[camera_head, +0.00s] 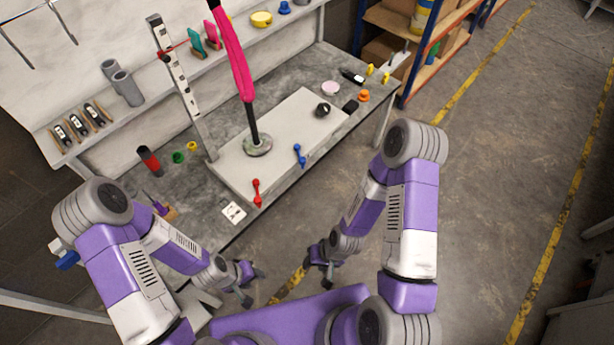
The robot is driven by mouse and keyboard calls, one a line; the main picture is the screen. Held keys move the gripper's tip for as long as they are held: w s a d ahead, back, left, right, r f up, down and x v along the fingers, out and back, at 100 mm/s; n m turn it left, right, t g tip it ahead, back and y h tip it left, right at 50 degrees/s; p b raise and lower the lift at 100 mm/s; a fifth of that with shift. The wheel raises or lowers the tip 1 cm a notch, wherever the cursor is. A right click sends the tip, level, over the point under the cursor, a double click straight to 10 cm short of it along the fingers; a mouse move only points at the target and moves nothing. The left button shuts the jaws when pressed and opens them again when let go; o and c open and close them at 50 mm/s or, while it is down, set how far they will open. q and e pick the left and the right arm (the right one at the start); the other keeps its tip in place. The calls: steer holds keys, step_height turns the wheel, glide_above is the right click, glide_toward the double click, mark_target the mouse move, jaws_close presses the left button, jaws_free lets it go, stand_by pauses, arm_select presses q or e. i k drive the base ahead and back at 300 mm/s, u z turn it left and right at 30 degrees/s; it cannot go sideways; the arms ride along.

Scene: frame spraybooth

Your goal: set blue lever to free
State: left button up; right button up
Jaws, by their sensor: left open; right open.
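The blue lever (299,155) is on the front side of the pale raised base (292,122) on the workbench, right of the red lever (257,193). Its handle looks close to upright with a slight tilt; any position labels are too small to read. My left gripper (253,284) is open and empty, low in front of the bench, below and left of the blue lever. My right gripper (322,278) is open and empty, also low in front of the bench, below the blue lever. Neither gripper touches a lever.
A post with a pink cover (232,55) rises from a round flange (257,145) on the base. A black knob (322,110) sits at the base's right end. A white card (233,213) lies near the front edge. Shelving (415,50) stands beyond the bench; floor to the right is clear.

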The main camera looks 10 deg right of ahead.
mark_target(302, 160)
steer(key=k, duration=0.8)
steer(key=z, duration=0.95)
steer(key=i, duration=1.85)
steer(key=u, duration=0.95)
